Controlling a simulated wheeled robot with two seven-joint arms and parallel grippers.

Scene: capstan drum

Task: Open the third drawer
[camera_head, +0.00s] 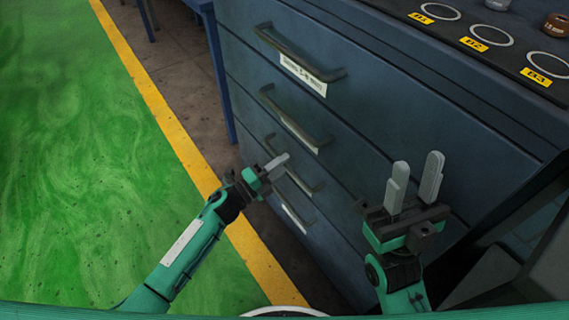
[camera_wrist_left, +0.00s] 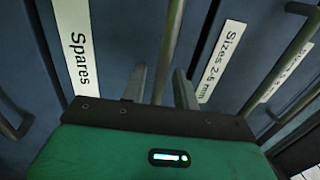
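The blue cabinet (camera_head: 345,140) has a column of drawers with grey bar handles and white labels. The third drawer's handle (camera_head: 308,183) is partly hidden by my left gripper (camera_head: 280,165), which is right at it. In the left wrist view the bar (camera_wrist_left: 169,50) runs between the two fingers of my left gripper (camera_wrist_left: 160,88), with a gap beside it. Those fingers are apart. The label "Spares" (camera_wrist_left: 77,45) is beside that bar. The third drawer looks shut. My right gripper (camera_head: 417,168) is open and empty, in front of the cabinet's right part.
The top handle (camera_head: 298,55) and second handle (camera_head: 290,118) stick out above. A lower handle (camera_wrist_left: 15,122) shows at the left in the left wrist view. The worktop (camera_head: 460,55) holds ringed places with yellow labels. Green floor (camera_head: 80,150) at the left is clear.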

